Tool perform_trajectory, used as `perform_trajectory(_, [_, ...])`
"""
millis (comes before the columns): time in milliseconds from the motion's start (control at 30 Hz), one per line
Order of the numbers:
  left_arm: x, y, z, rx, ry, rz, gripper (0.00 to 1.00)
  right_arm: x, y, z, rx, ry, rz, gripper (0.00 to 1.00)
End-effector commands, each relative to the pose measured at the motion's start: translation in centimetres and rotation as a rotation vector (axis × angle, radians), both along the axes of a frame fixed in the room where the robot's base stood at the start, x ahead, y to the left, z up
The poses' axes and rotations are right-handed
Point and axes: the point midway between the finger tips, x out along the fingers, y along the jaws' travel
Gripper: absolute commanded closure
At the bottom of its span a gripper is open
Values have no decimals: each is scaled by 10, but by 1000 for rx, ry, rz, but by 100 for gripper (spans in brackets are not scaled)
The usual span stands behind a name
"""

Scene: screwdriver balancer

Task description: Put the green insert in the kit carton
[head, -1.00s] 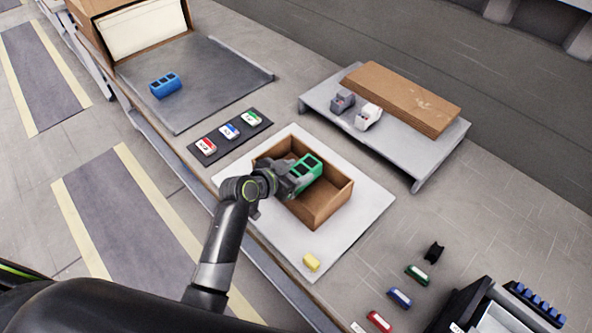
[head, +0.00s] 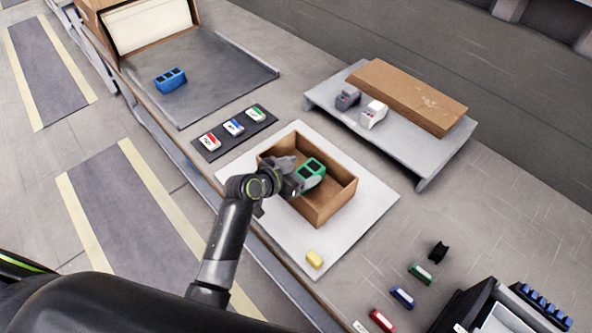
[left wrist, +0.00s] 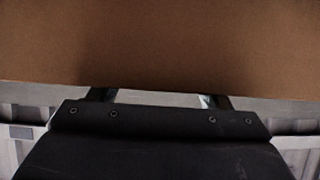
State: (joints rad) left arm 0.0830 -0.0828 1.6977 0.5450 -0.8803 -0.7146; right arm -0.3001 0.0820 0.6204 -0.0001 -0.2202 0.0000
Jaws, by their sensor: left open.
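The green insert (head: 311,168) shows in the head view inside the open kit carton (head: 335,206), near its back left part. My left gripper (head: 297,174) is open, reaching over the carton's near left wall, with its fingers spread beside the insert. The gripper hides part of the insert, so I cannot tell whether it rests on the carton floor. In the left wrist view, the brown carton wall (left wrist: 160,45) fills the upper part and the finger bases show below it; the insert is hidden there. My right gripper is not in view.
A raised shelf (head: 420,155) holds flat cardboard and two small devices. Several coloured pieces lie at lower right.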

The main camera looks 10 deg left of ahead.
Motion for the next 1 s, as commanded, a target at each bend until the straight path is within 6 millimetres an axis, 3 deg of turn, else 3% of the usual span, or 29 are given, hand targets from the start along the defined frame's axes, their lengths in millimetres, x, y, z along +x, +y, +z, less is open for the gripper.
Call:
perform_trajectory(167, [0,0,17,1,-2,0,29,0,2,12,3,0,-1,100])
perform_trajectory(700, [-69,43,55,3,-2,0,29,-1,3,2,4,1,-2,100])
perform_trajectory(1000, [-89,55,68,1,-1,0,29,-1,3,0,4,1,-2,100])
